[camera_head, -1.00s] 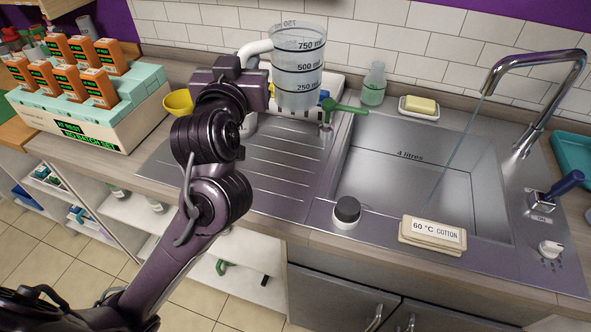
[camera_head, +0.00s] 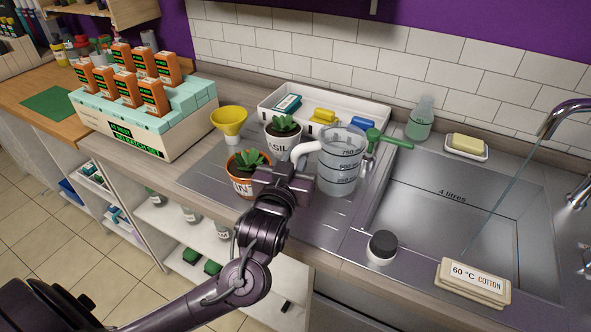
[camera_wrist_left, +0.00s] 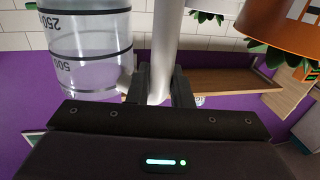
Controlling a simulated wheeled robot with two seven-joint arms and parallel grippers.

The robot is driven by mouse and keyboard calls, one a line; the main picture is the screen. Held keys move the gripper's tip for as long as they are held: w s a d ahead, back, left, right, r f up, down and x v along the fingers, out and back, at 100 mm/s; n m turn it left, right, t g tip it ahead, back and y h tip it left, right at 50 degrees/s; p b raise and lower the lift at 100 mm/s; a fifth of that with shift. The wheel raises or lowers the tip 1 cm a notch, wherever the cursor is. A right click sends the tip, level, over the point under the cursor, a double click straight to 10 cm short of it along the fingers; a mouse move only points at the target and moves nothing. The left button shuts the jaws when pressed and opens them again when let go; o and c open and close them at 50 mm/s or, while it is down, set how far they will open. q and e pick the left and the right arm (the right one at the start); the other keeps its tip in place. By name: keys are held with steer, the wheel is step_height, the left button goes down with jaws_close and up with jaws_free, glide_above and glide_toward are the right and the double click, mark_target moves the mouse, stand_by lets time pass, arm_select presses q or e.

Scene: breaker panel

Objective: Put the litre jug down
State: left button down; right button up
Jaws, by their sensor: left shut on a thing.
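The clear litre jug (camera_head: 340,168) with dark measuring bands is upright over the ribbed drainer (camera_head: 310,215), left of the sink basin. Its white handle (camera_head: 304,150) points left. My left gripper (camera_head: 296,176) is shut on the handle; the wrist view shows the handle between the fingers (camera_wrist_left: 160,88) and the jug (camera_wrist_left: 88,45) beside them. I cannot tell whether the jug's base touches the drainer. My right gripper is not in view.
A dark-topped knob (camera_head: 382,246) is in front.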

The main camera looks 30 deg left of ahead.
arm_select(q)
steer(key=shift+f, duration=1.65)
steer(key=c, duration=1.3)
jaws_free()
steer(key=shift+f, duration=0.1)
steer(key=shift+s, duration=0.2)
steer(key=s+d+p, duration=0.2)
steer(key=s+p, duration=0.1)
steer(key=s, duration=0.8)
steer(key=shift+s, duration=0.25)
